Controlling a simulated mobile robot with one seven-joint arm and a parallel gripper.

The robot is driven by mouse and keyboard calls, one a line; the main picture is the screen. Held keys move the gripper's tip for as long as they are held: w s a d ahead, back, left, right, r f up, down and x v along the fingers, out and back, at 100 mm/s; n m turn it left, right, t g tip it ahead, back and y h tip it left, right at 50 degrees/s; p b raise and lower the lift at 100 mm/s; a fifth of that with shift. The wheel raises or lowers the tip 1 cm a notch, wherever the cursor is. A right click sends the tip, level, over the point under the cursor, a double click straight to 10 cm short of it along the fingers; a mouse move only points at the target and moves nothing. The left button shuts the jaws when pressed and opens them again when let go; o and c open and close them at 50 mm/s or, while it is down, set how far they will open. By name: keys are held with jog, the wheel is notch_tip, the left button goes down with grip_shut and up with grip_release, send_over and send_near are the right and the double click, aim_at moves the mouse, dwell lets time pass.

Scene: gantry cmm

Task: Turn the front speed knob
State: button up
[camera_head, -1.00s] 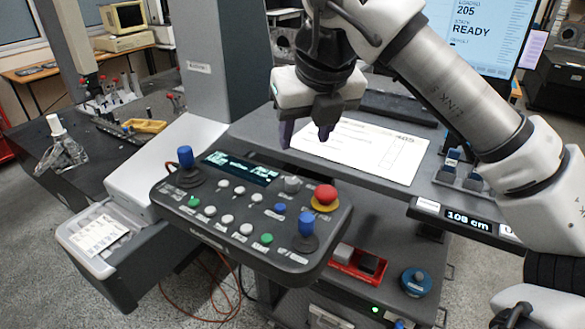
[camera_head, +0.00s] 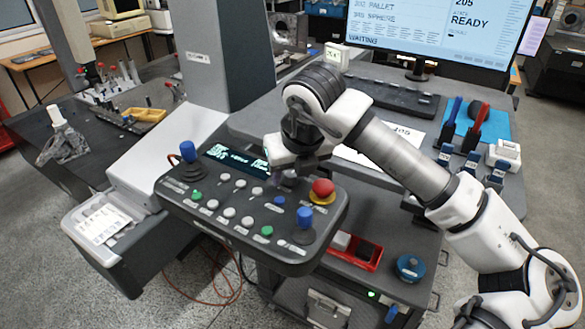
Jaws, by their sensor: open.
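The dark control panel (camera_head: 290,254) stands at the centre, with a lit green display, several white and green buttons, a red mushroom button (camera_head: 322,188) and blue-topped joysticks at its left (camera_head: 187,151) and right (camera_head: 305,217). A round grey knob showed left of the red button earlier. My gripper (camera_head: 287,175) is now over that spot, pointing down, with its dark fingers close to the panel's surface. It covers most or all of the grey knob. The gripper is open. I cannot tell whether its fingers touch the knob or stand around it.
Behind the panel is a grey desk with a keyboard (camera_head: 392,97), a white sheet (camera_head: 372,158) and a monitor (camera_head: 440,32). The red button and right joystick stand close to my gripper.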

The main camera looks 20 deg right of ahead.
jog(key=shift+c, duration=0.2)
jog(key=c, duration=0.9)
jog(key=shift+c, duration=0.2)
jog(key=shift+b, duration=0.35)
jog(key=shift+d+f+n+y+b, duration=0.1)
jog(key=shift+f+n+y+b, duration=0.2)
jog(key=shift+n+b, duration=0.75)
jog(key=shift+n+y+b, duration=0.3)
jog(key=shift+n+b, duration=0.35)
jog(key=shift+b, duration=0.45)
jog(key=n+b, duration=0.1)
jog(key=n+y+b, duration=0.1)
jog(key=n, duration=0.1)
jog(key=shift+d+r+g, duration=0.1)
jog(key=shift+r+g, duration=0.15)
jog(key=shift+g, duration=0.15)
jog(key=shift+w+d+r+n+g+y+b, duration=0.15)
jog(key=shift+n+y+b, duration=0.15)
jog(key=shift+n, duration=0.55)
jog(key=shift+a+f+n+g+y+b, duration=0.1)
jog(key=shift+n+g+y+b, duration=0.15)
jog(key=shift+n, duration=0.6)
